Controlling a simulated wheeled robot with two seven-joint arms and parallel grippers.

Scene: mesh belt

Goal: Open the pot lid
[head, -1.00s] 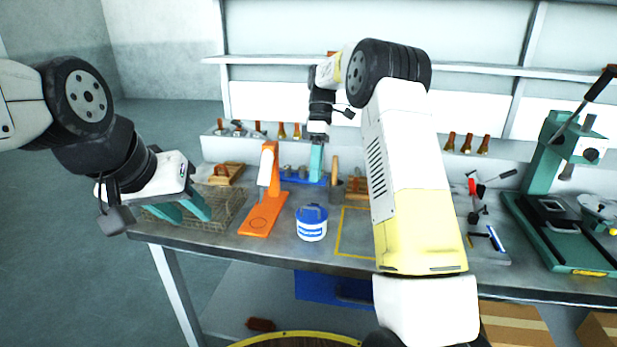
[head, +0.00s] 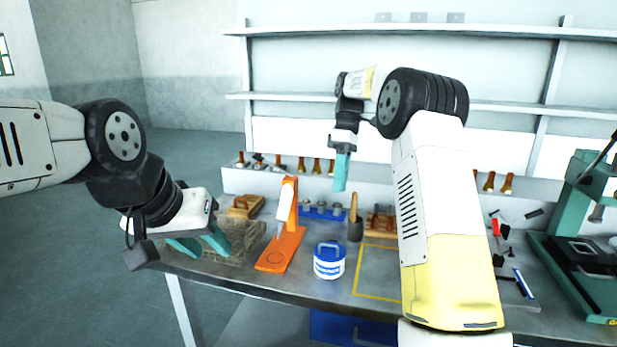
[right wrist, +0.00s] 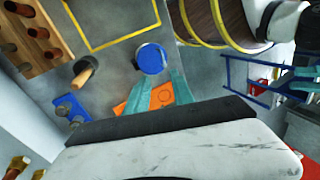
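The pot is a small white tub (head: 328,268) with a blue label. Its blue lid (head: 329,248) with a raised grip is on top, and it stands near the front edge of the table. In the right wrist view the lid (right wrist: 152,58) shows from above, just beyond the fingertips. My right gripper (head: 340,188) points down, above and behind the pot; its teal fingers (right wrist: 158,76) are apart with nothing between them. My left gripper (head: 207,252) is open and empty in front of the mesh basket, left of the pot.
An orange stand (head: 281,250) is just left of the pot. A mortar with a wooden pestle (head: 354,230) and a blue rack (head: 322,211) are behind it. A yellow taped square (head: 378,273) of bare table lies to its right. The mesh basket (head: 236,240) is at left.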

